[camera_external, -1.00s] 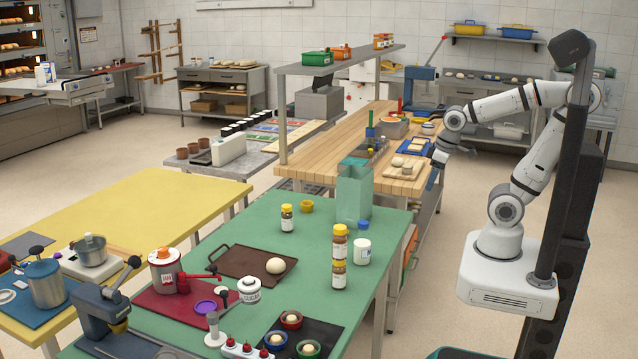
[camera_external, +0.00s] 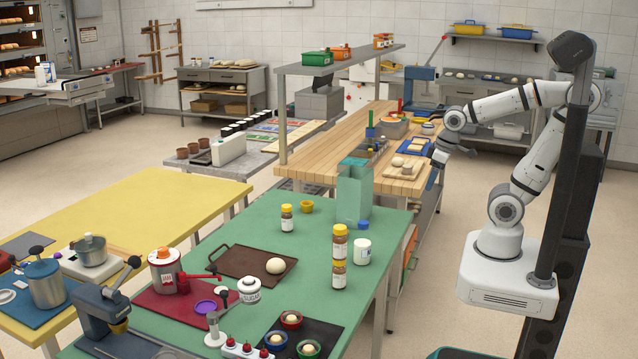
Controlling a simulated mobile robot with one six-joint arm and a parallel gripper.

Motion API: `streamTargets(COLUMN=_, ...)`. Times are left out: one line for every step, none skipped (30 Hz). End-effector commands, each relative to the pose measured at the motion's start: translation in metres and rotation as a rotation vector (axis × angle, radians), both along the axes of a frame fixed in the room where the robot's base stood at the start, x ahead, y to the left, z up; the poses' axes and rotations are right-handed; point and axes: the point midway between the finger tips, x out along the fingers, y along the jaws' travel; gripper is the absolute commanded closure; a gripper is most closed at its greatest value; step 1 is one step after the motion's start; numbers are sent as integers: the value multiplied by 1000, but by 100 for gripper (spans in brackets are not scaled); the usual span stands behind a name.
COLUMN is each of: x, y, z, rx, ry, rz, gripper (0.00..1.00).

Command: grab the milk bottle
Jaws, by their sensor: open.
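A white bottle with a blue cap (camera_external: 362,249), which looks like the milk bottle, stands upright on the green table (camera_external: 325,226) near its right edge. My gripper (camera_external: 431,184) hangs at the end of my arm, to the right of and farther back than this bottle, by the near end of the wooden worktop. It is small and dark in this view. It is open, apart from the bottle, and I see nothing held in it.
A brown tray (camera_external: 236,262) with a dough ball lies farther left. The wooden worktop (camera_external: 350,133) holds dough and tools.

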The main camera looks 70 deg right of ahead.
Motion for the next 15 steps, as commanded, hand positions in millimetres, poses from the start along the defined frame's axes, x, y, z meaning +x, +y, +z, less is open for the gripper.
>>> streamTargets(x=0, y=0, z=0, rx=0, ry=0, rz=0, gripper=31)
streamTargets(x=0, y=0, z=0, rx=0, ry=0, rz=0, gripper=31)
streamTargets(x=0, y=0, z=0, rx=0, ry=0, rz=0, gripper=29)
streamTargets(x=0, y=0, z=0, rx=0, ry=0, rz=0, gripper=29)
streamTargets(x=0, y=0, z=0, rx=0, ry=0, rz=0, gripper=29)
streamTargets(x=0, y=0, z=0, rx=0, ry=0, rz=0, gripper=29)
streamTargets(x=0, y=0, z=0, rx=0, ry=0, rz=0, gripper=29)
streamTargets(x=0, y=0, z=0, rx=0, ry=0, rz=0, gripper=29)
streamTargets(x=0, y=0, z=0, rx=0, ry=0, rz=0, gripper=29)
streamTargets(x=1, y=0, z=0, rx=0, ry=1, rz=0, gripper=29)
streamTargets(x=2, y=1, z=0, rx=1, ry=3, rz=-1, gripper=29)
streamTargets(x=5, y=2, z=1, rx=3, ry=8, rz=-2, gripper=29)
streamTargets(x=9, y=4, z=1, rx=5, ry=12, rz=-3, gripper=29)
streamTargets(x=13, y=6, z=2, rx=7, ry=19, rz=-4, gripper=29)
streamTargets(x=21, y=9, z=2, rx=11, ry=30, rz=-11, gripper=29)
